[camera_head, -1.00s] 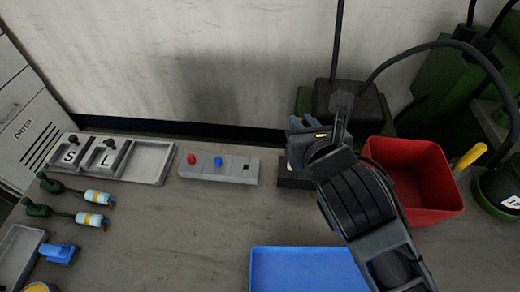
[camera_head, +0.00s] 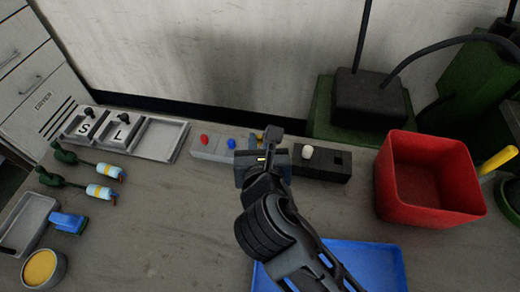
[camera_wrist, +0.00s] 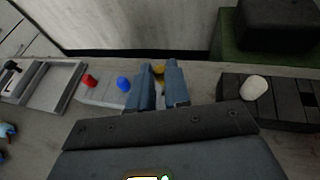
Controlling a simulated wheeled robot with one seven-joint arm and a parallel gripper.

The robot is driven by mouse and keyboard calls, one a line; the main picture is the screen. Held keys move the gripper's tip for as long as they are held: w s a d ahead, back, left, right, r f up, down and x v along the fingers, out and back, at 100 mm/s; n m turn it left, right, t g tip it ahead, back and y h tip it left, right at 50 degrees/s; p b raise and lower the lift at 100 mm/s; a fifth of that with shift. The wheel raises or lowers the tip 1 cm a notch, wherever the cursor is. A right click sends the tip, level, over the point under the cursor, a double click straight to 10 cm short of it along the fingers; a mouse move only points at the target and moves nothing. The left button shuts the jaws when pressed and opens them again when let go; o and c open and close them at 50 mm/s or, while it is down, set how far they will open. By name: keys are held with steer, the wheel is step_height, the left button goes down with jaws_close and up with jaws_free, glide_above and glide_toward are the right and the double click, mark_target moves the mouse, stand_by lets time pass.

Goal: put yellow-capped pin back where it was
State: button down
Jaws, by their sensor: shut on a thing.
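My gripper (camera_head: 262,150) is shut on the yellow-capped pin (camera_wrist: 158,70). The pin's yellow cap shows between the fingertips in the wrist view; its lower part is hidden by the fingers. The grey block (camera_head: 209,148) holds a red-capped pin (camera_head: 204,139) and a blue-capped pin (camera_head: 231,144). My gripper is over or near the right end of this block, and hides that end. I cannot tell whether the pin is in a hole there or above it.
The dark block (camera_head: 328,172) with a white-capped pin (camera_head: 307,151) is just right of my gripper. A red bin (camera_head: 430,207) stands farther right, a blue tray (camera_head: 375,263) in front. Trays marked S and L (camera_head: 121,139) are at left.

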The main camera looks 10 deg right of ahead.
steer(key=shift+f, duration=1.4)
steer(key=c, duration=1.1)
jaws_free()
steer(key=shift+f, duration=0.1)
steer(key=v, duration=1.2)
